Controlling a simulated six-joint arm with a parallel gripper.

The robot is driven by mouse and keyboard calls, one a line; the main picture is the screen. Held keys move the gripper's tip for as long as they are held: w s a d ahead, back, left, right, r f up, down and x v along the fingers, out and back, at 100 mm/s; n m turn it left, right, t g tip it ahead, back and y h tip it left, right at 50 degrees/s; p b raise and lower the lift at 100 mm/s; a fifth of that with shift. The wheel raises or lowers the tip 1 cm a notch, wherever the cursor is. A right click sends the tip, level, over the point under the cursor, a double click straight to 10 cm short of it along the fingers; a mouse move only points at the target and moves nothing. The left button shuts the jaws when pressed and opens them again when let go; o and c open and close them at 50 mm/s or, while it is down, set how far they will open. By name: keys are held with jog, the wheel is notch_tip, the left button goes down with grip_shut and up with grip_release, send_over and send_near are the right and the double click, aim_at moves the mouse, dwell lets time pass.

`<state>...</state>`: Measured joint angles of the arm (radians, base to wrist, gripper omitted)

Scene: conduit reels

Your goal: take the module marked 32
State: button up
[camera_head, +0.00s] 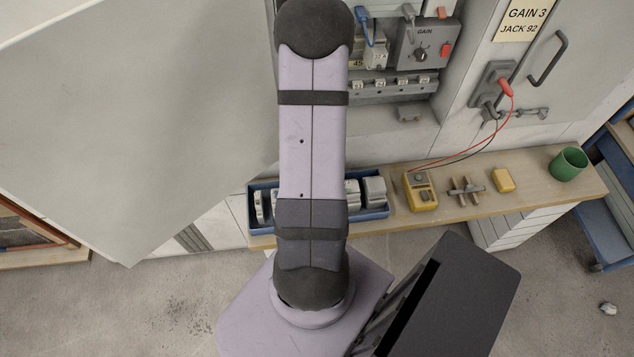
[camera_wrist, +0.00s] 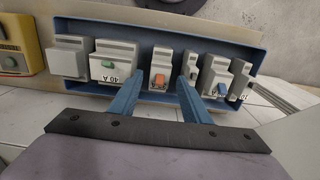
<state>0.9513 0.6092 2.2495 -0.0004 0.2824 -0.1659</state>
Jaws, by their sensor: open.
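A blue tray (camera_wrist: 255,57) holds a row of pale grey modules in the wrist view; it also shows in the head view (camera_head: 262,241), partly hidden behind my arm. My gripper (camera_wrist: 158,86) is open, its two blue fingers reaching toward the tray. A narrow module with an orange lever (camera_wrist: 160,72) sits between the fingertips, not gripped; I cannot read its mark. Left of it is a wider module with a green lever (camera_wrist: 113,66), marked 40 A. Right of it is a module with a blue lever (camera_wrist: 218,76), its mark unclear.
On the wooden shelf (camera_head: 538,182), right of the tray, are a yellow meter (camera_head: 420,192), a small yellow box (camera_head: 503,180) and a green cup (camera_head: 568,164). Red and black leads run to the meter. An open cabinet with a gain dial (camera_head: 421,50) is above.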

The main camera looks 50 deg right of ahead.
jog(key=shift+f+b, duration=0.7)
jog(key=shift+f, duration=0.65)
grip_shut()
jog(key=shift+r+p, duration=1.1)
jog(key=shift+r+p, duration=2.85)
jog(key=shift+r, duration=0.1)
